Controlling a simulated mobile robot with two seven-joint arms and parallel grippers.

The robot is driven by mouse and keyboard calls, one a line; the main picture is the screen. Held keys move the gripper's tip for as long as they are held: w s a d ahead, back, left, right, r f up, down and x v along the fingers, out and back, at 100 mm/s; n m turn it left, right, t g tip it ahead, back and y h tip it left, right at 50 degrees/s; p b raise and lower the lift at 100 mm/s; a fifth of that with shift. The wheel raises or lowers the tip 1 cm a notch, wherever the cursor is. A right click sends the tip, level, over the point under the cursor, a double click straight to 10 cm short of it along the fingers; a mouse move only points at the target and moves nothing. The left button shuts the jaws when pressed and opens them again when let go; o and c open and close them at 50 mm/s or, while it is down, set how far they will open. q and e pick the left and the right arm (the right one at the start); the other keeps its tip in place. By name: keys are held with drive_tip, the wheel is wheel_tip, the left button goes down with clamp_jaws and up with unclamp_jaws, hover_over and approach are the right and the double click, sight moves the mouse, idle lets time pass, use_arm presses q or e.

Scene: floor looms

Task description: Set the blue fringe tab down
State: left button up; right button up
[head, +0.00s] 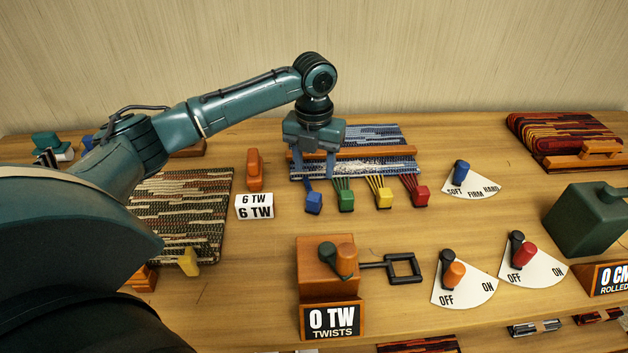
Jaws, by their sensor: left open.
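The blue fringe tab (314,203) is a small blue block at the end of blue threads from the front edge of the blue and white woven mat (384,136). It rests on the wooden table, leftmost in a row with a green tab (346,201), a yellow tab (384,198) and a red tab (420,196). My left gripper (314,172) is open just behind the blue tab, over the mat's left front corner. Its fingers point down and look apart from the tab. My right gripper is not in view.
A box labelled "0 TW TWISTS" (328,283) with a black crank handle (403,268) stands in front. A "6 TW" card (255,206) and an orange block (254,172) stand left. Dial levers (455,274) and a green container (588,222) are to the right.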

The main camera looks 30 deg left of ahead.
use_arm(q)
wheel_tip(320, 180, up, 2)
drive_tip(key=shift+r, duration=0.2)
idle(0.4)
